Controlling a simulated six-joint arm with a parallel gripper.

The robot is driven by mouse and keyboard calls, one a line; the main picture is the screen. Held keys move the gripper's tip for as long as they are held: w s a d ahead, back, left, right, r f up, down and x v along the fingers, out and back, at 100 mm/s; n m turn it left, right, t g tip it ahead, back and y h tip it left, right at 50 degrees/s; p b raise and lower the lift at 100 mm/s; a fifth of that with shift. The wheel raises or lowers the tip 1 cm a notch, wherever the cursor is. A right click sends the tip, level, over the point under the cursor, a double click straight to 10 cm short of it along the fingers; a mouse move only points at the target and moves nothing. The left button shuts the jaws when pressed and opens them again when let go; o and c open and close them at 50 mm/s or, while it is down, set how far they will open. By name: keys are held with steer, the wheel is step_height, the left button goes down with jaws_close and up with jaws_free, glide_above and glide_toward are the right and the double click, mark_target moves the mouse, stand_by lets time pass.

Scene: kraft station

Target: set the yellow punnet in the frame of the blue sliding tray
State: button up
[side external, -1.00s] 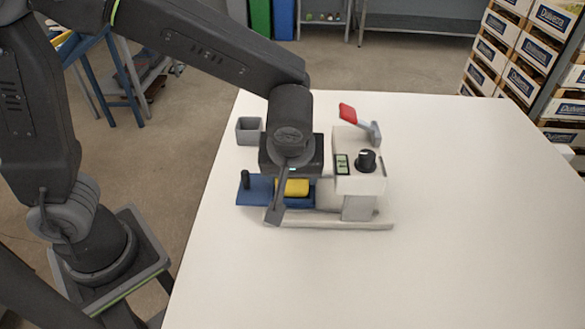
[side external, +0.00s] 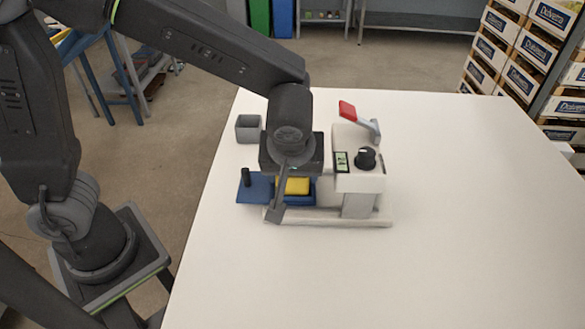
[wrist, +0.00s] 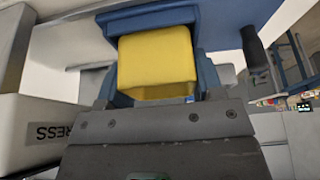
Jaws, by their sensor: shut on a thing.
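The yellow punnet (side external: 294,186) is at the blue sliding tray (side external: 258,190), under my gripper (side external: 282,208). In the wrist view the yellow punnet (wrist: 158,60) sits within the raised blue walls of the tray's frame (wrist: 150,20). My gripper is shut on the punnet; its dark body covers the near part of the punnet in the wrist view, and the fingers hide part of it in the side view. I cannot tell whether the punnet rests fully on the tray. The tray's black knob (side external: 245,177) stands at its left end.
A white press (side external: 358,184) with a red-handled lever (side external: 347,111), a black dial and a small display stands right of the tray on a pale base. A grey open box (side external: 248,128) stands behind the tray. The table's right and front are clear.

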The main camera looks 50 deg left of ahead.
steer(key=o, duration=1)
steer(key=shift+s+a+f, duration=0.1)
steer(key=shift+s+f, duration=0.05)
steer(key=shift+f, duration=0.2)
step_height(320, 180, up, 8)
steer(key=shift+r, duration=0.2)
stand_by(0.3)
steer(key=s+a+r+m+t+h, duration=0.2)
steer(key=s+a+m+h, duration=0.1)
steer(key=s+a+m, duration=0.6)
steer(key=s+a, duration=0.2)
steer(key=s, duration=0.1)
steer(key=shift+s+a, duration=0.15)
steer(key=shift+a, duration=0.1)
